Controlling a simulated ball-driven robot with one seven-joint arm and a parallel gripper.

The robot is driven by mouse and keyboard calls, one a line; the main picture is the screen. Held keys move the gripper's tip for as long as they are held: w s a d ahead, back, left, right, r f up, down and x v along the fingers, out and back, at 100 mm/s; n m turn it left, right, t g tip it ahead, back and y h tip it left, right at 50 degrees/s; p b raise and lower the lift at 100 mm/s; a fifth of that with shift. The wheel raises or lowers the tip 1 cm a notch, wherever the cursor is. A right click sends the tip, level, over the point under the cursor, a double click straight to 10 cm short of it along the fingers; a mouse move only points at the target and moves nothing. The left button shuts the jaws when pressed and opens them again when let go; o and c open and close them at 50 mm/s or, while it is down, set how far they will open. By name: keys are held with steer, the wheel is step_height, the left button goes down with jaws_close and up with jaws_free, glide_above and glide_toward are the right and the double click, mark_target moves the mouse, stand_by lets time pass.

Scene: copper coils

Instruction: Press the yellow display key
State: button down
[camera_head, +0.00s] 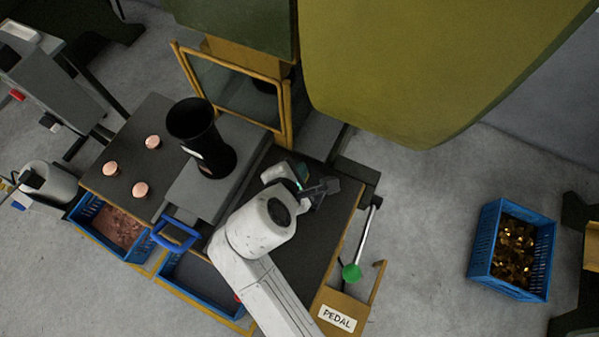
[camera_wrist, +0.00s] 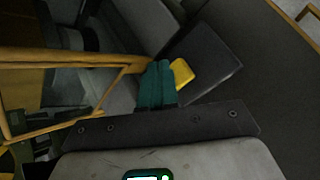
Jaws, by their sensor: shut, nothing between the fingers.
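In the wrist view a small yellow block, which looks like the yellow display key (camera_wrist: 182,72), shows at the edge of a dark panel (camera_wrist: 215,60). My gripper (camera_wrist: 156,82) is shut and empty; its teal fingers lie together just left of the yellow block. They look very close to it in the picture, but I cannot tell whether they touch it. In the head view my gripper (camera_head: 305,178) is over the dark bench top (camera_head: 318,228), beside a small dark device (camera_head: 329,188). The key cannot be made out there.
A black cup-shaped vessel (camera_head: 202,140) stands on a grey block left of my arm. Several copper pieces (camera_head: 141,189) lie further left. A yellow-framed guard (camera_head: 240,90) stands behind. A green-knobbed lever (camera_head: 351,272) and a pedal plate (camera_head: 338,317) are to the right.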

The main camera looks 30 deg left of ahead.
steer(key=shift+f, duration=0.1)
stand_by(0.7)
steer(key=shift+f, duration=0.3)
steer(key=shift+f, duration=0.55)
stand_by(0.7)
steer(key=shift+r, duration=0.1)
steer(key=shift+r+p, duration=0.9)
steer(key=shift+p, duration=0.3)
step_height(320, 180, up, 5)
steer(key=p, duration=0.5)
steer(key=shift+p, duration=0.4)
